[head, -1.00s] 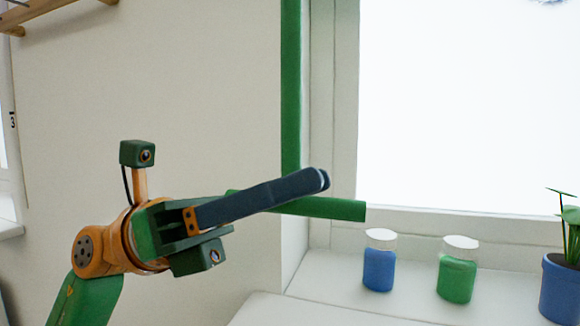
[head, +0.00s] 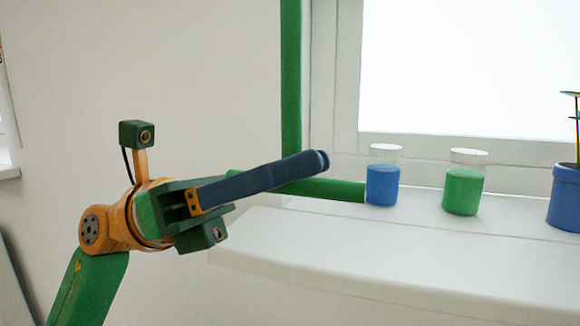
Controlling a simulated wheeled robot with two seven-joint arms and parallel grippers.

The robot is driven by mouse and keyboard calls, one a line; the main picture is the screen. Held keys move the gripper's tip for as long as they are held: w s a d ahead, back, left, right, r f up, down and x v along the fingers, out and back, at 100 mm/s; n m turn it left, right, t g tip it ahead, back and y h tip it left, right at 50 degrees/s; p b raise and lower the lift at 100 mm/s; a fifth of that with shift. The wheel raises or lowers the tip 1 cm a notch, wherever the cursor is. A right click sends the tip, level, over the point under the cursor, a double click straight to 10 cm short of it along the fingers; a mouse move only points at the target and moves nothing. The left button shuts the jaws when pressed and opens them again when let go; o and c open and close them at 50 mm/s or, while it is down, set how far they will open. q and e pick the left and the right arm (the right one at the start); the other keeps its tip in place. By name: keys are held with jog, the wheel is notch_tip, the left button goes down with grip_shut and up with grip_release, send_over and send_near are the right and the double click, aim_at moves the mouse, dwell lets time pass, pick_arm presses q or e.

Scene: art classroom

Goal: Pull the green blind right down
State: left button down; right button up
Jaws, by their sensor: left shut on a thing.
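The green blind shows as a narrow upright green strip (head: 291,80) along the left side of the window. A horizontal green bar (head: 335,190) lies at its lower end, and its right end appears beside the blue jar. Whether bar and jar touch, I cannot tell. My left gripper (head: 318,162) reaches in from the left, its dark fingers shut on the green bar and hiding part of it. The bar is low, at about the height of the jars on the sill. My right gripper is not in view.
On the white window sill (head: 300,240) stand a blue jar (head: 382,186), a green jar (head: 462,192) and a blue plant pot (head: 566,200). The bright window (head: 470,70) is behind them.

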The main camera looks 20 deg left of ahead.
pick_arm(q)
jog(key=c, duration=0.8)
grip_release()
jog(key=shift+w+a, duration=0.1)
jog(key=shift+w, duration=0.05)
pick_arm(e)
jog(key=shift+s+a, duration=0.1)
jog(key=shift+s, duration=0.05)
pick_arm(q)
jog(key=b+v, duration=0.1)
jog(key=v, duration=0.6)
jog(key=shift+b, duration=0.35)
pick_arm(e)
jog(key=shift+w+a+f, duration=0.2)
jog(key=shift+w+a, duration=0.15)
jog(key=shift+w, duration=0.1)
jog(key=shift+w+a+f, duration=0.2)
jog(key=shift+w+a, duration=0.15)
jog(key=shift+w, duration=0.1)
